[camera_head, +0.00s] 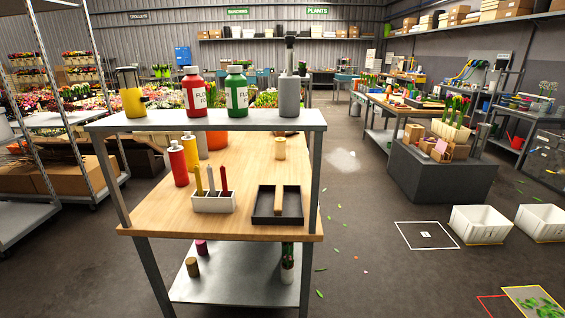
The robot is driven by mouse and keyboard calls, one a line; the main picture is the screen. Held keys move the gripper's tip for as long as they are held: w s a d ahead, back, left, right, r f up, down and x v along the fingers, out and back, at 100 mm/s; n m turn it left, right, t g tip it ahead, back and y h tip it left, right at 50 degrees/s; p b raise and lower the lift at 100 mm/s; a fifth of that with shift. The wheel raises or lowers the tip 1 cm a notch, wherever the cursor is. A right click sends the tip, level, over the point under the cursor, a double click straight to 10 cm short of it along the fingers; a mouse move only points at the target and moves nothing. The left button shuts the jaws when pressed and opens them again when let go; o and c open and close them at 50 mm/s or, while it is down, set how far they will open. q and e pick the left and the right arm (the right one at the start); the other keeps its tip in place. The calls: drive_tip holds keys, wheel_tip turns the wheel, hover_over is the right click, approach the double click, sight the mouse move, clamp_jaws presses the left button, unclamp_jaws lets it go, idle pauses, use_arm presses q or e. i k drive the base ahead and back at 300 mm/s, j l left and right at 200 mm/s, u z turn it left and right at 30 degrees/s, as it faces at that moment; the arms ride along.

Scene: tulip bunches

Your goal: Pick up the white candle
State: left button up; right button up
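Neither of my grippers is in view.
A raised grey shelf (250,119) carries red (193,92) and green (236,92) bottles. The lower shelf (240,290) holds small cylinders. Open floor lies right, before white crates (480,224).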

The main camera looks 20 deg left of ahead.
sight(211, 179)
drive_tip(key=k+j+u, duration=0.1)
drive_tip(key=u, duration=0.95)
